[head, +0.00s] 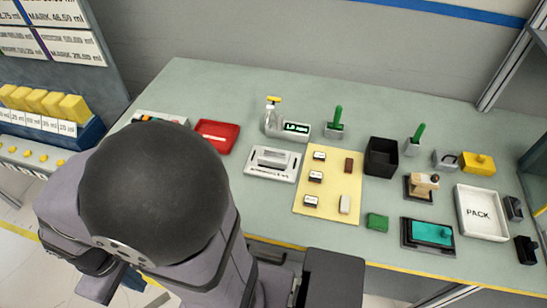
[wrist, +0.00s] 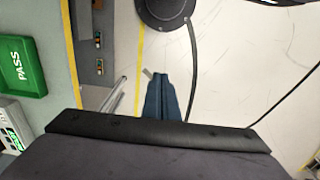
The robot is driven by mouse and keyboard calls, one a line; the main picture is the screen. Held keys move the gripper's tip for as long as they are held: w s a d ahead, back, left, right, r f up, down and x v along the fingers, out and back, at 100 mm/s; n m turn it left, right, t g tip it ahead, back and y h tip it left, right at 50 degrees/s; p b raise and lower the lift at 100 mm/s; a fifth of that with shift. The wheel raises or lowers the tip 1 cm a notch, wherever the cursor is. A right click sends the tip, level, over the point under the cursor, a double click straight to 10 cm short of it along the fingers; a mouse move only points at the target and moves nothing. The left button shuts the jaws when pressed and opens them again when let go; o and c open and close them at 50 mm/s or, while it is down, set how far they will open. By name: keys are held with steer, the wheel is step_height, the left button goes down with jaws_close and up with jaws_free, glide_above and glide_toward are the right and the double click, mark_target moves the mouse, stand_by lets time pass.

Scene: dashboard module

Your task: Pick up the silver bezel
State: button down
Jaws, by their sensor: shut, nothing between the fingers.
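A pale silver-grey rectangular piece (head: 272,157), which may be the silver bezel, lies on a white panel (head: 270,174) left of the yellow mat; I cannot tell for sure. My gripper is low at the left in the head view, mostly hidden behind my arm. In the wrist view its blue fingers (wrist: 157,76) are together and empty, over the floor beside the table edge. No bezel shows in the wrist view.
The yellow mat (head: 327,213) holds several small parts. A red tray (head: 216,133), black bin (head: 381,157), teal-screened unit (head: 428,234) and white PACK tray (head: 481,212) share the table. A green PASS tray (wrist: 20,68) is in the wrist view.

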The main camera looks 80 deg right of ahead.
steer(key=c, duration=2.5)
jaws_free()
steer(key=o, duration=2.1)
steer(key=shift+c, duration=0.2)
